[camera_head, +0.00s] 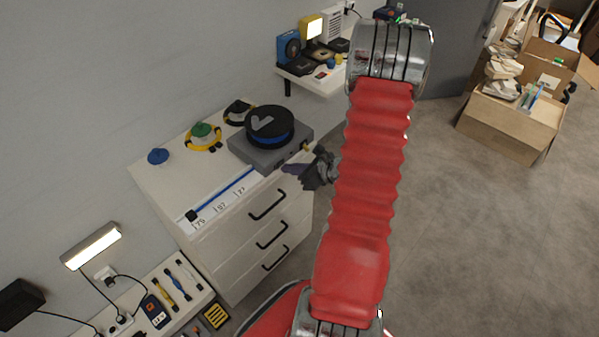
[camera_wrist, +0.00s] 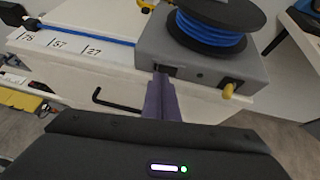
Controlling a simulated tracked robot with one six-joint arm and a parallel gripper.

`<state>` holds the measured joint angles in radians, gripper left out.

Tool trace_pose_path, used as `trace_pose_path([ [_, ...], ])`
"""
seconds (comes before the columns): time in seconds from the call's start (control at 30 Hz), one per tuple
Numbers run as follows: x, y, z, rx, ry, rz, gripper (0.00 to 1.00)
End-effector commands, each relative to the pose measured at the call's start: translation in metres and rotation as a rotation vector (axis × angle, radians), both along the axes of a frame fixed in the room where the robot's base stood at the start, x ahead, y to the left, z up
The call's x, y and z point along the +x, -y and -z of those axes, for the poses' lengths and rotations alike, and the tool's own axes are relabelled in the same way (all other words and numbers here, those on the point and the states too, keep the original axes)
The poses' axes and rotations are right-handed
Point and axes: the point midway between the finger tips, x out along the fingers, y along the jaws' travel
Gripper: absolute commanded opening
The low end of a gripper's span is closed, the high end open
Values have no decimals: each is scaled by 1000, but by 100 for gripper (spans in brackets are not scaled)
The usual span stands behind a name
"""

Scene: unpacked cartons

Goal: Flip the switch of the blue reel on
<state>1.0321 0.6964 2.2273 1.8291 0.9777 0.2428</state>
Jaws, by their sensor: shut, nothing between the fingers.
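The blue reel (camera_head: 270,128) is a black spool wound with blue cable on a grey box (camera_head: 243,150), on top of the white drawer cabinet. In the wrist view the reel (camera_wrist: 222,30) and the front of its box (camera_wrist: 195,66) are close. A small dark switch-like part (camera_wrist: 166,69) is at the left of the box's front face; its position cannot be told. My gripper (camera_wrist: 161,78) is shut and empty, its purple fingertips right at that part and covering some of it. Contact cannot be told. In the head view my gripper (camera_head: 286,168) is in front of the box.
A yellow plug-like piece (camera_wrist: 229,89) sticks out at the right of the box's front. A blue strip (camera_head: 222,194) with numbered labels lies left of the box. Yellow (camera_head: 203,137) and black (camera_head: 239,112) cable coils lie behind. Drawer handles (camera_head: 268,205) project below.

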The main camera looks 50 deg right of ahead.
Motion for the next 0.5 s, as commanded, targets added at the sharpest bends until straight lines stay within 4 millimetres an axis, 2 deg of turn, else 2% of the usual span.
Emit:
trace_pose_path([
  [0.2, 12, -2, 0, 1, 0, 1, 0],
  [0.5, 13, -2, 0, 1, 0, 1, 0],
])
